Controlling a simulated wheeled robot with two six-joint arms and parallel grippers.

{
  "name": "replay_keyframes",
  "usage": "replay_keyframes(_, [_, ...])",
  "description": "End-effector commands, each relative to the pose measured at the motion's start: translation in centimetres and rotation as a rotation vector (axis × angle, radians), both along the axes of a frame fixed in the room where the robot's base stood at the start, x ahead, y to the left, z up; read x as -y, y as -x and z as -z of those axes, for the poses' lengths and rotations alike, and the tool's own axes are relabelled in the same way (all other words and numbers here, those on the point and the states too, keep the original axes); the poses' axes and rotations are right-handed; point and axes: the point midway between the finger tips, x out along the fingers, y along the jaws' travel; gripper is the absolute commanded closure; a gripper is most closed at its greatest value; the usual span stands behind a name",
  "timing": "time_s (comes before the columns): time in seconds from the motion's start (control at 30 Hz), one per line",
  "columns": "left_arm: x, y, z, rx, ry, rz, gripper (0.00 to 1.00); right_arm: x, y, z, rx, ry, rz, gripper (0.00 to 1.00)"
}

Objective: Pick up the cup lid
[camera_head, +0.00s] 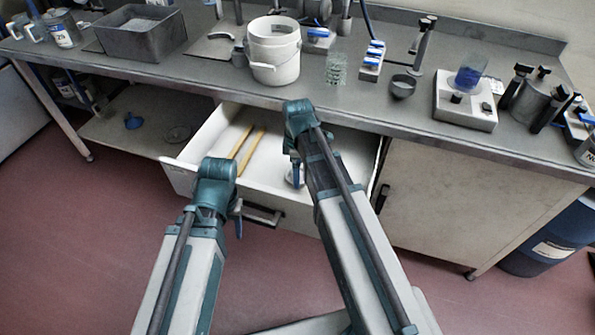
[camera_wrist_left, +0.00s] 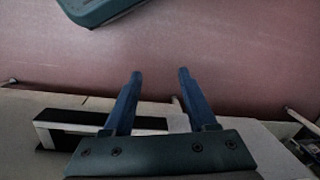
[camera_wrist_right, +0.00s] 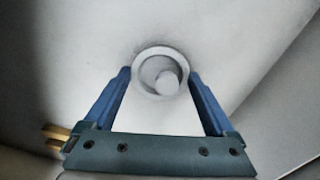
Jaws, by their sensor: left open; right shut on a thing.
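A small round grey lid with a raised rim and a central knob, the cup lid (camera_wrist_right: 163,76), shows in the right wrist view over the white drawer floor. My right gripper (camera_wrist_right: 160,74) is shut on it, one blue finger on each side. In the head view that gripper reaches down into the open drawer (camera_head: 205,137), and its arm hides most of the lid. My left gripper (camera_wrist_left: 160,74) is open and empty. In the head view it is beside the drawer's handle (camera_head: 262,214), outside the drawer front.
Two yellow-brown sticks (camera_head: 246,143) lie in the drawer left of my right gripper. The counter above holds a white bucket (camera_head: 274,52), a grey bin (camera_head: 143,38), a dark small bowl (camera_head: 403,86) and lab tools. Red floor is open at the left.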

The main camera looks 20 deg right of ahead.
Motion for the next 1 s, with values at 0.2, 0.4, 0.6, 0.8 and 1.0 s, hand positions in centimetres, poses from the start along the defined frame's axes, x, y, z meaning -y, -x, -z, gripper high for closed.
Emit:
replay_keyframes(0.2, [0.0,0.0,-2.4,0.0,0.0,0.0,0.43,0.0,0.0,-2.4,0.0,0.0,0.0,0.61])
replay_keyframes(0.4, [0.0,0.0,-5.5,0.0,0.0,0.0,0.43,0.0,0.0,-5.5,0.0,0.0,0.0,0.61])
replay_keyframes(0.6, [0.0,0.0,-8.5,0.0,0.0,-0.001,0.43,0.0,0.0,-8.5,0.0,0.0,0.0,0.61])
replay_keyframes(0.8, [0.0,0.0,-9.8,0.0,0.0,-0.001,0.43,0.0,0.0,-9.8,0.0,0.0,0.0,0.61])
replay_keyframes(1.0, [0.0,0.0,-9.7,0.0,0.0,-0.001,0.43,0.0,0.0,-9.7,0.0,0.0,0.0,0.61])
